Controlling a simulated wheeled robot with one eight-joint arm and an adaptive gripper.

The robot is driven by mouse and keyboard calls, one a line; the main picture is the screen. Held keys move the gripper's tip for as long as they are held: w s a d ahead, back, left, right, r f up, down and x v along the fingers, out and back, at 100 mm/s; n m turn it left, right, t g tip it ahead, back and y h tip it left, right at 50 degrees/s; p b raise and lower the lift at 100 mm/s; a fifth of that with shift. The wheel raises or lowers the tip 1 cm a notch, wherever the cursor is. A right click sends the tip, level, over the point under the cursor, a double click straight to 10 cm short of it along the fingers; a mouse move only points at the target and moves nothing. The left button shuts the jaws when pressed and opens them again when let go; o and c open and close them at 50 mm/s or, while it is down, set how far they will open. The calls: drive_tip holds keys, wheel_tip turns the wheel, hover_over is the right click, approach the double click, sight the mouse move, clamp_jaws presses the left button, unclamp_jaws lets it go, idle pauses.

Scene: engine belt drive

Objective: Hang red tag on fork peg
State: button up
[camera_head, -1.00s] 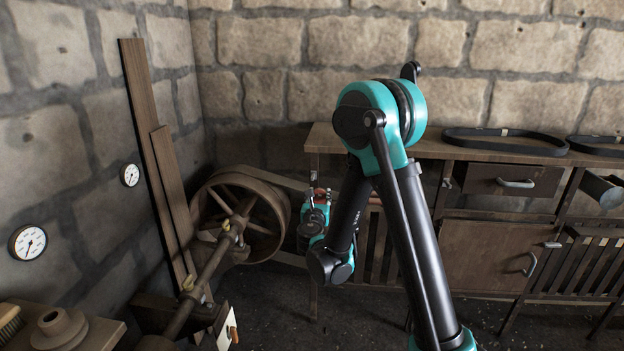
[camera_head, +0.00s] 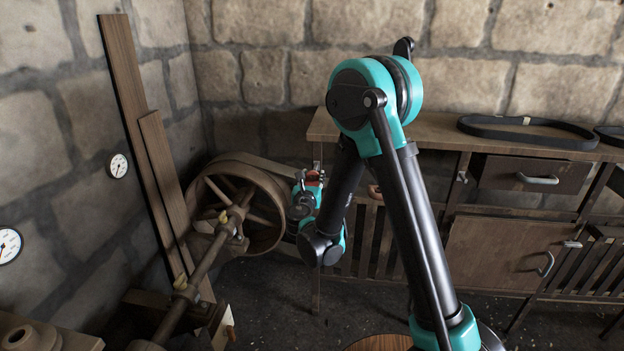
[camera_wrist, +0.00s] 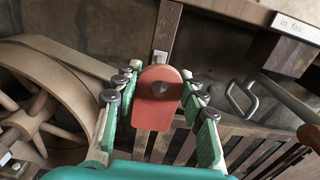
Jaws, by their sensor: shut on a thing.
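My gripper (camera_wrist: 158,100) is shut on a red tag (camera_wrist: 158,97), a flat plate with a rounded top and a dark hole. The tag stands up between the finger pads in the wrist view. In the head view, my gripper (camera_head: 309,182) is small and holds the red tag (camera_head: 315,175) in front of the bench's left end, right of the large belt wheel (camera_head: 238,206). I cannot make out the fork peg for certain. Small yellow parts (camera_head: 223,217) sit on the shaft in front of the wheel. My arm hides part of the bench.
A wooden bench (camera_head: 440,140) with drawers and slats runs along the back wall, with a black belt (camera_head: 527,131) on top. The wheel's flat belt (camera_wrist: 75,75) passes close left of my gripper. Planks (camera_head: 130,110) lean at left. A round wooden top (camera_head: 380,343) shows at the bottom.

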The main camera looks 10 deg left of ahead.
drive_tip(key=shift+w+d+f, duration=0.1)
drive_tip(key=shift+w+f, duration=0.05)
drive_tip(key=shift+w, duration=1.9)
drive_tip(key=shift+w+d+f, duration=0.1)
drive_tip(key=shift+w+f, duration=0.05)
drive_tip(key=shift+w, duration=1.85)
drive_tip(key=o, duration=1)
